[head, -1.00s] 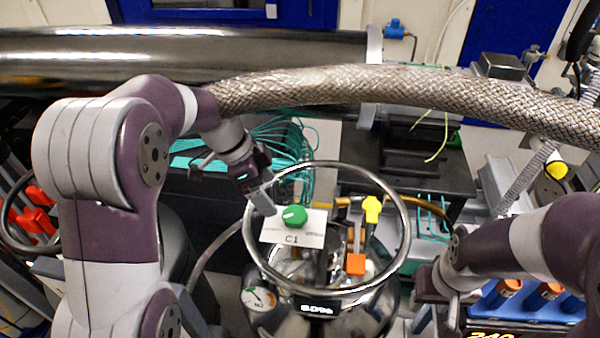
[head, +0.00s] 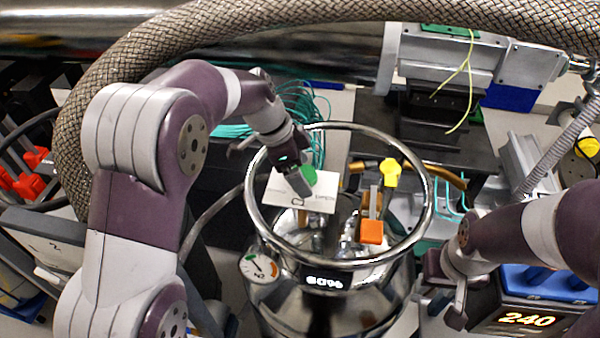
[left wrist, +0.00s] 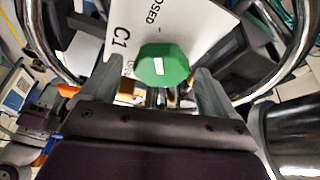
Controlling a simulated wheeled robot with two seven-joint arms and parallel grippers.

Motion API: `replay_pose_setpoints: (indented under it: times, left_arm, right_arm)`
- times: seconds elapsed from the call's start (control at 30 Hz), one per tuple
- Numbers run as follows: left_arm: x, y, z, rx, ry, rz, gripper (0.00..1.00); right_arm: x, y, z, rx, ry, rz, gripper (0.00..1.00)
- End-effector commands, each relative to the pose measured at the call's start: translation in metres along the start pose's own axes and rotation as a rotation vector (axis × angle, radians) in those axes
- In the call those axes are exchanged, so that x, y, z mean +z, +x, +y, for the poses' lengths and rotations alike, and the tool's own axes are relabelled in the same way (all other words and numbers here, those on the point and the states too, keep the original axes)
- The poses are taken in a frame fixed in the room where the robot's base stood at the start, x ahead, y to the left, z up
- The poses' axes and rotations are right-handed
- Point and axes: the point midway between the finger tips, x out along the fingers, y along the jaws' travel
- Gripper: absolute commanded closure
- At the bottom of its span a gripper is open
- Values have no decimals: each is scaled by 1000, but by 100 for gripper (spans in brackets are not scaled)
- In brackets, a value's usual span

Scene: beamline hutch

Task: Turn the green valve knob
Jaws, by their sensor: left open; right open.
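The green valve knob (head: 308,174) sits on a white plate labelled C1 (head: 318,203), inside the ring of a shiny metal vessel. In the head view my left gripper (head: 299,182) is at the knob and partly covers it. In the left wrist view the green knob (left wrist: 163,64) shows a white mark and lies between the two open fingers, toward their tips. I cannot tell whether the fingers touch it. My right gripper (head: 447,290) is open and empty, right of the vessel, far from the knob.
The metal ring (head: 428,215) surrounds the plate. A yellow knob (head: 392,172) and an orange block (head: 371,232) stand right of it. A gauge (head: 259,267) is on the vessel's left. A thick braided hose (head: 200,28) arches behind. A box displays 240 (head: 527,320).

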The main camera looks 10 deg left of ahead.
Motion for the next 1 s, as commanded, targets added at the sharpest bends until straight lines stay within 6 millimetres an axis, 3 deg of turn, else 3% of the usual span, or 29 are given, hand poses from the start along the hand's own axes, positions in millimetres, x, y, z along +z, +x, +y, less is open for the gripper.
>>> replay_pose_setpoints:
  times: [0.13, 0.3, 0.67, 1.0]
  left_arm:
    - [0, 0, 0, 0, 0, 0, 14]
    - [0, 0, 0, 1, 0, 0, 67]
    - [1, 1, 1, -16, -43, -1, 67]
    - [1, 2, 2, -111, -266, 0, 67]
  right_arm:
    - [0, -1, 0, 0, 0, 0, 57]
    - [0, 0, 0, 0, 0, 0, 57]
    - [1, 5, 0, 0, 0, 0, 57]
    - [3, 22, 0, 0, 0, 0, 57]
